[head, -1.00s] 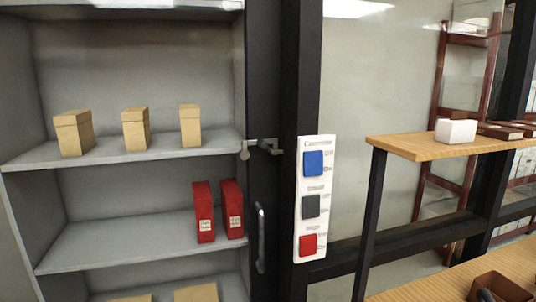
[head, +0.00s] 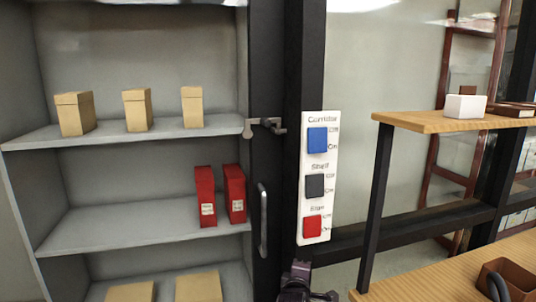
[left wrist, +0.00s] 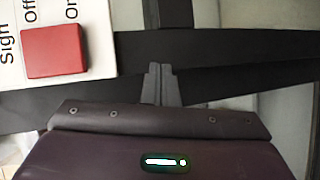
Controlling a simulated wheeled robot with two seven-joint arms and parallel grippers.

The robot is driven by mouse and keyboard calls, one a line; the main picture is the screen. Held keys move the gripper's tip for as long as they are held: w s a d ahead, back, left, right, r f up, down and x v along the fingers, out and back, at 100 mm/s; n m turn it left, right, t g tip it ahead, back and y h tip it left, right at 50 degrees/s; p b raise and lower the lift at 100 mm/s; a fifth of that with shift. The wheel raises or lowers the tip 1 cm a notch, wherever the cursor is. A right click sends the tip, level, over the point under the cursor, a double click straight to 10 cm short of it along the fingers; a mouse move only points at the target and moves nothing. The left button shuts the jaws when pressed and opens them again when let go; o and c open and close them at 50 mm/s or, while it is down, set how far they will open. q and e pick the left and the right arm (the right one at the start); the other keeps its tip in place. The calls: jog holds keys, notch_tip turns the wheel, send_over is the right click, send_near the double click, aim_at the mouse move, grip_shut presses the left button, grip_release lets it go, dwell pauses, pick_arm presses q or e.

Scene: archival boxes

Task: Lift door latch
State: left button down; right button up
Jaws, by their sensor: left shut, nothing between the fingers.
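The door latch (head: 267,123) is a small grey metal lever on the black upright at the right edge of the shelf cabinet, at upper-shelf height. A long vertical door handle (head: 263,222) sits below it. What I take for my left gripper (head: 300,270) shows at the bottom edge of the head view, well below the latch and under the switch panel. In the left wrist view my left gripper (left wrist: 160,75) has its fingers together and empty, with the panel's red switch (left wrist: 54,51) to the left. The latch is not visible in that view. My right gripper is out of view.
A white switch panel (head: 318,178) with blue, black and red switches is right of the latch. Cabinet shelves (head: 100,232) hold tan boxes and red binders. A wooden shelf (head: 415,123) on a black post stands right, above a wooden table (head: 420,288) with a brown container.

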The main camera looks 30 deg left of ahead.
pick_arm(q)
jog(key=a+r+n+y, duration=0.3)
jog(key=r+n, duration=0.5)
jog(key=r, duration=0.2)
jog(key=w+a+r+n+y, duration=0.1)
jog(key=a+r+n+y, duration=0.2)
jog(key=r+n, duration=0.5)
jog(key=a+r+n+y+b, duration=0.1)
jog(key=a+r+n+y, duration=0.2)
jog(key=r+n, duration=0.5)
notch_tip(320, 180, up, 4)
jog(key=shift+w+a+r+n+g+y, duration=0.1)
jog(key=shift+w+a+n+g+y, duration=0.2)
jog(key=shift+y, duration=0.5)
jog(key=shift+s+d, duration=0.1)
